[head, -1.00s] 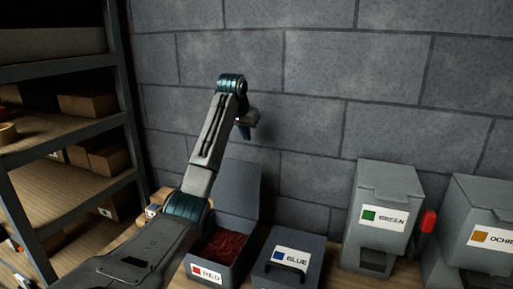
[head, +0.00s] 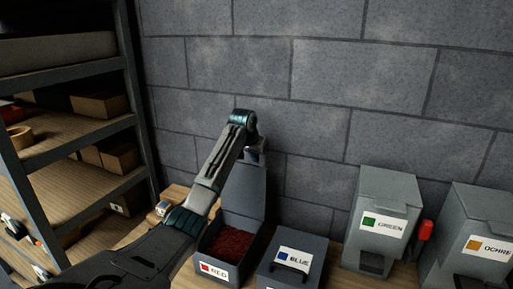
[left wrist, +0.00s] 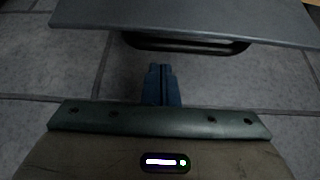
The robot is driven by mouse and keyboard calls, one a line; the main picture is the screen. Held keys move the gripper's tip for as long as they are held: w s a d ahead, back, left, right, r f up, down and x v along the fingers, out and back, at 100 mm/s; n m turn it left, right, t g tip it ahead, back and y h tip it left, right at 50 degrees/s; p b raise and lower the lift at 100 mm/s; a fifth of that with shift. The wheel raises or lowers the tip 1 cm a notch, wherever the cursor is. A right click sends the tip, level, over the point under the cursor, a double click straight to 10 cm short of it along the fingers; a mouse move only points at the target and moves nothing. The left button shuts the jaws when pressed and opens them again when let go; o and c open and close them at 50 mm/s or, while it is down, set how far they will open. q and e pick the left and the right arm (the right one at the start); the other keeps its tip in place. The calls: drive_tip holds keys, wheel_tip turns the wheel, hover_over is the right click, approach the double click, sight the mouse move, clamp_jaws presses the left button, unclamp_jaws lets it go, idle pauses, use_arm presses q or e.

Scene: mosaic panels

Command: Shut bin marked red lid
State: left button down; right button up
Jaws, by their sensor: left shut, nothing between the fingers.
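The bin marked RED (head: 219,272) stands open on the bench with red material (head: 230,243) inside. Its grey lid (head: 246,200) stands upright at the back, by the wall. My left gripper (head: 254,157) is at the lid's top edge, partly hidden behind it and my arm. In the left wrist view its fingers (left wrist: 163,84) are together and empty. A grey panel, seemingly the lid (left wrist: 190,18), crosses the top of that view with a black handle (left wrist: 190,44), just beyond the fingertips. I cannot tell whether they touch. My right gripper is not in view.
The closed BLUE bin (head: 293,262) stands just right of the red one. The GREEN bin (head: 383,215) and OCHRE bin (head: 470,240) are further right. A shelf rack (head: 75,120) is at left. A block wall (head: 310,100) is close behind.

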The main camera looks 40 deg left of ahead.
use_arm(q)
drive_tip(key=shift+s+d+f+p, duration=0.2)
drive_tip(key=shift+s+p, duration=0.1)
drive_tip(key=shift+s, duration=0.35)
